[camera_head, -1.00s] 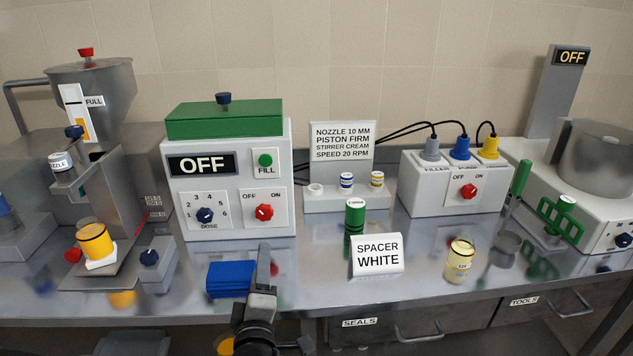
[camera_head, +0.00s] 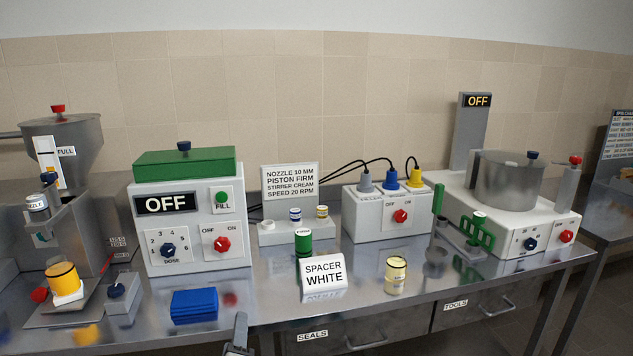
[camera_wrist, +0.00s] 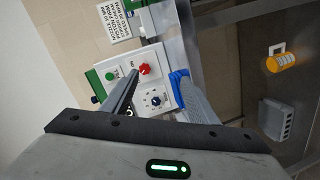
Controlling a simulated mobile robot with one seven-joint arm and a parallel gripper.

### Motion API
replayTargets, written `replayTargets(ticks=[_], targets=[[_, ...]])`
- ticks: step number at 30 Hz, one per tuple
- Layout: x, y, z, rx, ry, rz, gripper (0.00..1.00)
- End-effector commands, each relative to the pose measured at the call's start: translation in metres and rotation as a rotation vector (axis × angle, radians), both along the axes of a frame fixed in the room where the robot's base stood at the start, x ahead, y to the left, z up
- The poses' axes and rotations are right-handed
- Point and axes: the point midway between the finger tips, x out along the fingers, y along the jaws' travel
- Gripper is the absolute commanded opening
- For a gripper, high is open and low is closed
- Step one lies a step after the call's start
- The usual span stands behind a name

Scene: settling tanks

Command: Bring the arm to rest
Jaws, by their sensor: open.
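My gripper (camera_head: 238,338) shows at the bottom edge of the head view, in front of the bench's front edge. In the wrist view its two fingers (camera_wrist: 158,98) stand apart with nothing between them. Beyond the fingers is the white filler box (camera_head: 185,235), with its OFF display, dose dial and red switch. The blue block (camera_head: 194,306) lies on the bench in front of that box, apart from the gripper in the head view. In the wrist view the blue block (camera_wrist: 180,76) shows partly behind one finger. Most of my arm is out of view.
The steel bench (camera_head: 345,318) carries a hopper machine (camera_head: 62,150) at left, a SPACER WHITE sign (camera_head: 324,275), a green cylinder (camera_head: 303,242), a cream jar (camera_head: 396,276), a plug box (camera_head: 385,218) and a stirrer with a steel pot (camera_head: 505,182).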

Motion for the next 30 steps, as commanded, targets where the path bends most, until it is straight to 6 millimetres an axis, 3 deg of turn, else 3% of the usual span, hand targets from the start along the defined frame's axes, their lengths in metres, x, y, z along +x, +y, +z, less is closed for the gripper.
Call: replayTargets(ticks=[6, 11, 17, 24, 30], targets=[[0.012, -0.038, -0.017, 0.223, 0.300, -0.133, 0.54], [0.009, -0.064, -0.008, 0.447, 0.545, -0.229, 0.54], [-0.014, -0.110, 0.048, 0.733, 0.813, -0.320, 0.54], [-0.074, -0.192, 0.125, 0.889, 0.939, -0.448, 0.54], [-0.126, -0.249, 0.154, 0.907, 0.936, -0.598, 0.54]])
